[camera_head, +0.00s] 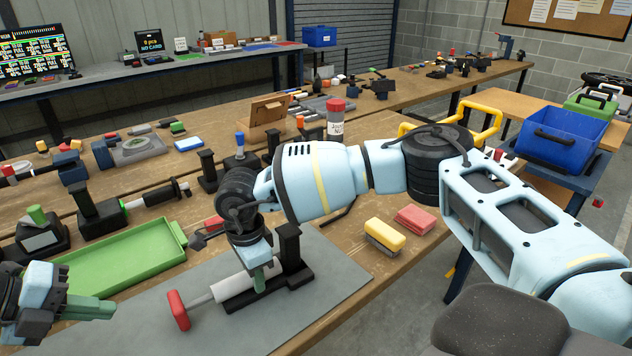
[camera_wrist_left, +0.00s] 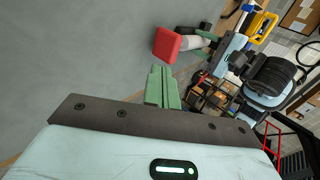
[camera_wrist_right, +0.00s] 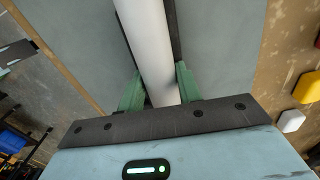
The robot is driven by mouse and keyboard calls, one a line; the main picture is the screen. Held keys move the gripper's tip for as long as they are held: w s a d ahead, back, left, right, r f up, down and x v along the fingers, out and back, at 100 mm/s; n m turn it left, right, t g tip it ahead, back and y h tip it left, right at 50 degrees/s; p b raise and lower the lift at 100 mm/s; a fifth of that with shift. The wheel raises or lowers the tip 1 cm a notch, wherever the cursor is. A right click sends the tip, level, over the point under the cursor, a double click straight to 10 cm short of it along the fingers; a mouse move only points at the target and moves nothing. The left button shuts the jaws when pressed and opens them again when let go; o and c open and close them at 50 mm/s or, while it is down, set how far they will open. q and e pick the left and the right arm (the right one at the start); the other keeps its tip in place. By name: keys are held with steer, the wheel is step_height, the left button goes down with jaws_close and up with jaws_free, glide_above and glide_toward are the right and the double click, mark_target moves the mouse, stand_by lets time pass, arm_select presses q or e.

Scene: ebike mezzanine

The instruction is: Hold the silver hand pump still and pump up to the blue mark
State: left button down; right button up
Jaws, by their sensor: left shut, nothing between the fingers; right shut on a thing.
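The silver hand pump (camera_head: 234,286) lies on its side on the grey mat, its red handle (camera_head: 178,310) pointing to the left and its rod partly drawn out. My right gripper (camera_head: 262,280) is shut around the pump's barrel, and the pale barrel (camera_wrist_right: 150,40) runs between its green fingers in the right wrist view. My left gripper (camera_head: 98,308) is shut and empty, left of the red handle and apart from it. In the left wrist view the red handle (camera_wrist_left: 172,45) is just beyond the left fingertips (camera_wrist_left: 162,88). I cannot make out a blue mark.
A black upright stand (camera_head: 289,248) is close to the right gripper. A green tray (camera_head: 125,262) lies behind the pump. Yellow (camera_head: 386,234) and red (camera_head: 415,219) blocks sit on the bench to the right. The grey mat (camera_head: 325,272) is clear on the right.

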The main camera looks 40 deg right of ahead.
mark_target(172, 304)
arm_select(q)
steer(key=a, duration=0.4)
steer(key=shift+s+a, duration=0.1)
steer(key=shift+a, duration=0.15)
steer(key=x, duration=1)
steer(key=shift+s+d, duration=0.1)
steer(key=d, duration=0.3)
steer(key=shift+s, duration=0.1)
steer(key=shift+d, duration=0.45)
steer(key=shift+s+d, duration=0.2)
steer(key=shift+d, duration=2.2)
